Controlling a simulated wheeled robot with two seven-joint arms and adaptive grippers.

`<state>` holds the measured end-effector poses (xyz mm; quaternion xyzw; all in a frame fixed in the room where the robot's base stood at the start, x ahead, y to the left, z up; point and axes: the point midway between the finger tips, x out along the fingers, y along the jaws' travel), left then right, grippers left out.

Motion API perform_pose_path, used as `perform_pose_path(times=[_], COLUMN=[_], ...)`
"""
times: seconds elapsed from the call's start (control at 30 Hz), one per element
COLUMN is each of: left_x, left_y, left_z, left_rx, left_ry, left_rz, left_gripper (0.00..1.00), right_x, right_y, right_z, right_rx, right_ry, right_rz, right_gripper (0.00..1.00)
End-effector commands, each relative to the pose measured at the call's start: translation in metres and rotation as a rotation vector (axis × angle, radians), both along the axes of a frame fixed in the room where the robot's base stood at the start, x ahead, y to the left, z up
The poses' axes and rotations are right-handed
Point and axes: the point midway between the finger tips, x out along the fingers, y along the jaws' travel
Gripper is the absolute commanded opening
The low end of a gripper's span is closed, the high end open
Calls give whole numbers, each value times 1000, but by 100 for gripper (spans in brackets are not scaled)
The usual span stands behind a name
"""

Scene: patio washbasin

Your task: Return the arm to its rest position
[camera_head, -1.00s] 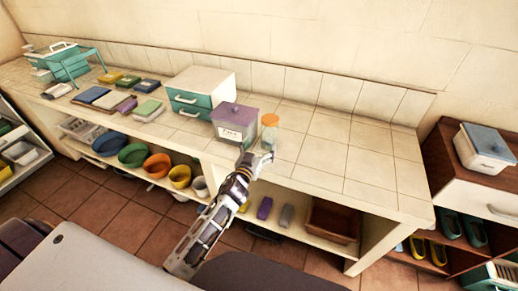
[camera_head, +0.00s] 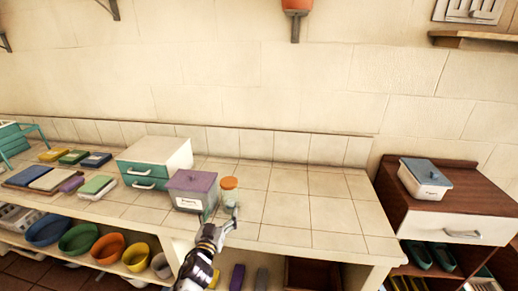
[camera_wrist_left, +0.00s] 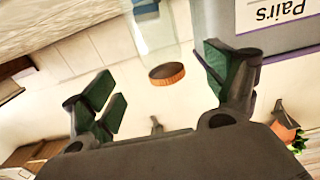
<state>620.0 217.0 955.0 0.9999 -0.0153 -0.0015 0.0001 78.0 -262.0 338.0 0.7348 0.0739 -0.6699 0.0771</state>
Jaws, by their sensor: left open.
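My left gripper (camera_head: 232,214) is at the front of the counter, close to a small clear jar with an orange lid (camera_head: 229,183). In the left wrist view my left gripper (camera_wrist_left: 165,90) has its fingers spread wide, with nothing held between them. The jar's orange lid (camera_wrist_left: 167,75) shows beyond the fingers there, apart from them. The jar's lower part is partly hidden by the gripper in the head view. My right gripper is in neither view.
A purple-lidded labelled box (camera_head: 191,190) stands just left of the jar, and its label shows large in the wrist view. A teal drawer unit (camera_head: 154,160) is farther left. Free counter (camera_head: 310,215) lies to the right. A cabinet (camera_head: 460,200) bears a blue-lidded box (camera_head: 424,178).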

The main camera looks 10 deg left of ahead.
Motion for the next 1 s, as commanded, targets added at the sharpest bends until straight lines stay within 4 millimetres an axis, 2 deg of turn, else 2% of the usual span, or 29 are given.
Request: perform_pose_path(times=[0.27,0.47,0.7,1.0], left_x=[-12,-35,-72,-128], left_y=[16,35,50,52], left_z=[-7,-20,-42,-69], left_rx=[1,7,19,45], left_ry=[66,189,380,649], left_rz=[73,164,235,242], left_gripper=[86,86,86,86], right_x=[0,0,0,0], right_y=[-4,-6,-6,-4], right_z=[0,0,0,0], right_rx=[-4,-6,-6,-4], right_ry=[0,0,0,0], right_rz=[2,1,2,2], right_gripper=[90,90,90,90])
